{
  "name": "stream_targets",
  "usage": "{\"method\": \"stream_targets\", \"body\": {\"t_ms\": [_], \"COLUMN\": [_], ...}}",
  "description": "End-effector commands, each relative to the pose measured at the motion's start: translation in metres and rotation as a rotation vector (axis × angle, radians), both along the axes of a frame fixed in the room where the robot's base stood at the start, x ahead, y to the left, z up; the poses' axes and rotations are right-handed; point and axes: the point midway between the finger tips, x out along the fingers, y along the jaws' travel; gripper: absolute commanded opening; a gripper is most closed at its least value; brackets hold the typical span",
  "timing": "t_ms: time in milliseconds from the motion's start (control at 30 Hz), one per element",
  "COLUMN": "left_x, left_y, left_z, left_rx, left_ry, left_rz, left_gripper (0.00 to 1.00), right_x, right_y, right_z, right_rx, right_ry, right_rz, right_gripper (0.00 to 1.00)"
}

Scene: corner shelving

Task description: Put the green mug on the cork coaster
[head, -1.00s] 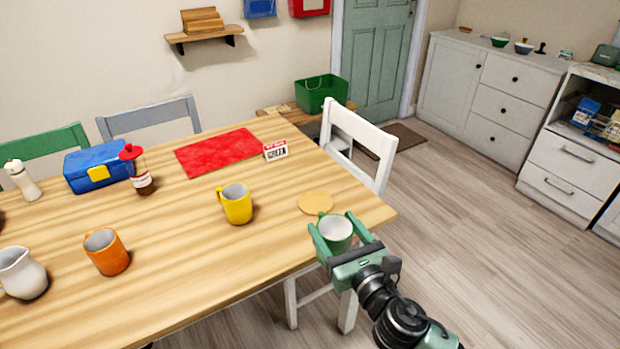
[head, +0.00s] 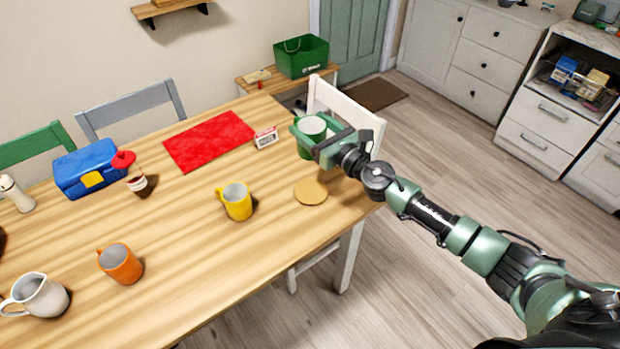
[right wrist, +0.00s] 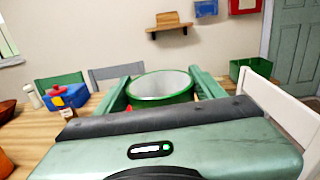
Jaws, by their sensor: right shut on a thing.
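The green mug (head: 311,128), pale inside, is upright between the fingers of my right gripper (head: 306,136). The gripper is shut on it and holds it near the table's right end, behind the coaster in the head view. It also shows in the right wrist view as a green rim (right wrist: 162,88) between the two fingers. The round cork coaster (head: 310,192) lies bare on the table near its right edge. The mug appears above the table; its base is partly hidden by the gripper. My left gripper is not in view.
A yellow mug (head: 237,200) stands left of the coaster. A small sign (head: 265,138) and a red mat (head: 208,140) lie behind. A white chair (head: 345,105) is at the table's right end. An orange mug (head: 120,263) and white jug (head: 38,296) stand front left.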

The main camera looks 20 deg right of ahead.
Motion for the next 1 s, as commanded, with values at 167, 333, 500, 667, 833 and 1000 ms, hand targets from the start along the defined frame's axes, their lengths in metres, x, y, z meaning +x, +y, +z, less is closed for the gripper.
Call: {"method": "stream_targets", "body": {"t_ms": [167, 333, 500, 667, 833, 1000], "left_x": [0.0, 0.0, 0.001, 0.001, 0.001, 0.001], "left_y": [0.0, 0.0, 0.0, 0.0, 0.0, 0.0], "left_z": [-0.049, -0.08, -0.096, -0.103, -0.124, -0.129], "left_rx": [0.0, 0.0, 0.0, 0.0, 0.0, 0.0], "left_ry": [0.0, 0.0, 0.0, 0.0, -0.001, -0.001], "left_rz": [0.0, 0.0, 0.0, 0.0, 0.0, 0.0], "left_gripper": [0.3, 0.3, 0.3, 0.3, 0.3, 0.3], "right_x": [0.0, 0.0, 0.001, 0.0, 0.0, 0.0], "right_y": [0.0, 0.001, 0.0, 0.0, 0.001, 0.0], "right_z": [-0.058, -0.094, -0.114, -0.124, -0.151, -0.159], "right_rx": [0.006, 0.006, 0.004, 0.003, 0.006, 0.003], "right_ry": [-0.001, -0.002, -0.004, -0.003, -0.002, -0.004], "right_rz": [-0.003, -0.002, -0.003, -0.003, -0.002, -0.002], "right_gripper": [0.0, 0.0, 0.0, 0.0, 0.0, 0.0]}}
